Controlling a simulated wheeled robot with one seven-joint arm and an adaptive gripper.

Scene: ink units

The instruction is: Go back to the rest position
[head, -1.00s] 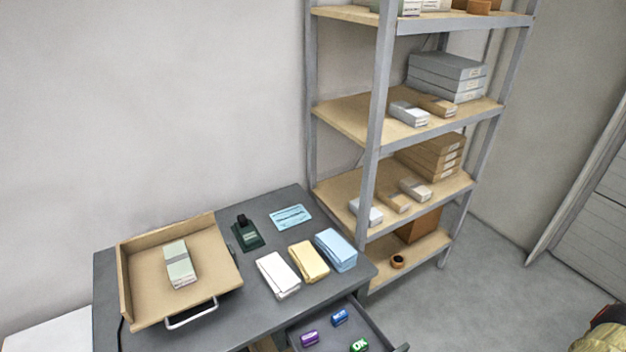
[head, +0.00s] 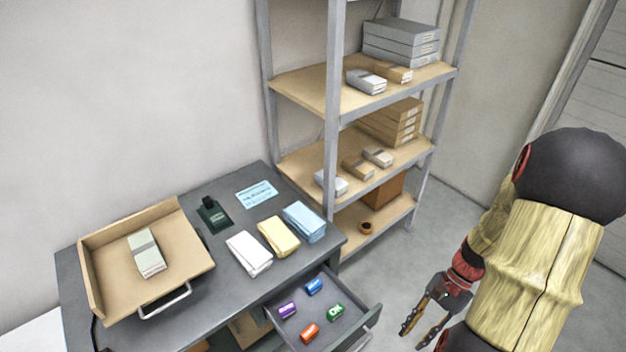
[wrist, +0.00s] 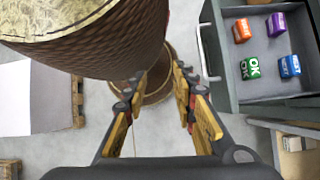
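My gripper (head: 424,319) is at the lower right of the head view, over the floor and to the right of the open drawer (head: 352,326). Its two fingers are spread, with nothing between them. The wrist view also shows the gripper (wrist: 157,88) open and empty, with the floor and part of my own body beyond the fingers. My arm, in a yellowish sleeve with a dark round joint, fills the right side of the head view. The drawer also shows in the wrist view (wrist: 275,102), at upper right.
The drawer holds small ink units: purple (head: 287,310), blue (head: 314,286), green (head: 336,312) and orange (head: 310,333). The desk (head: 208,268) bears a cardboard tray (head: 187,232) and white, yellow and blue packs. A shelf rack (head: 332,130) stands behind. Floor right of the drawer is clear.

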